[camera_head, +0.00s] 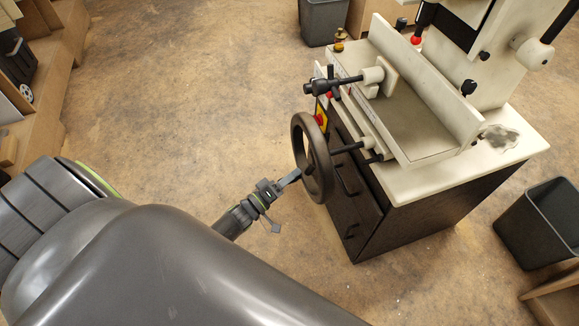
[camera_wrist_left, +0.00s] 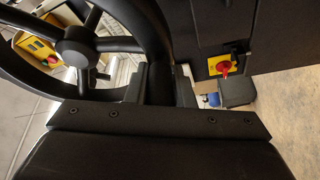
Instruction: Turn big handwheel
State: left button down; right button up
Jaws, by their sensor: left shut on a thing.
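The big handwheel (camera_head: 312,158) is a dark wheel on a shaft at the left side of the white machine. My left gripper (camera_head: 291,179) reaches in from the lower left and is shut on the lower left part of the wheel's rim. In the left wrist view, the wheel's rim (camera_wrist_left: 150,50) runs down between the two fingers of my left gripper (camera_wrist_left: 161,84). The wheel's hub and spokes show at the upper left there. My right gripper is in neither view.
The white machine (camera_head: 425,110) stands on a dark cabinet (camera_head: 365,215). A red and yellow switch (camera_head: 320,115) sits behind the wheel. Dark bins stand at the back (camera_head: 323,20) and at the right (camera_head: 540,225). Wooden shelving (camera_head: 62,55) lines the left. The floor between is clear.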

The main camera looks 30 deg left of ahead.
pick_arm(q)
jog(key=shift+s+d+n+p, duration=0.3)
jog(key=shift+n+p, duration=0.1)
jog(key=shift+p, duration=0.15)
jog(key=shift+s+d+n+g+p, duration=0.15)
jog(key=shift+n+g+p, duration=0.15)
jog(key=shift+p, duration=0.05)
jog(key=s+d+r+n+g+y+p, duration=0.1)
jog(key=s+d+n+p, duration=0.3)
jog(key=p, duration=0.6)
jog(key=shift+s+d+n+g, duration=0.15)
jog(key=shift+d+n+g, duration=0.45)
jog(key=shift+n, duration=0.2)
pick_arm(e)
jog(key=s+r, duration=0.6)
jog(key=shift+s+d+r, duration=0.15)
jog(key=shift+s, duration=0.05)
pick_arm(q)
jog(key=c, duration=1.3)
grip_release()
jog(key=shift+d+r, duration=0.1)
jog(key=shift+o, duration=0.2)
jog(key=shift+s, duration=0.1)
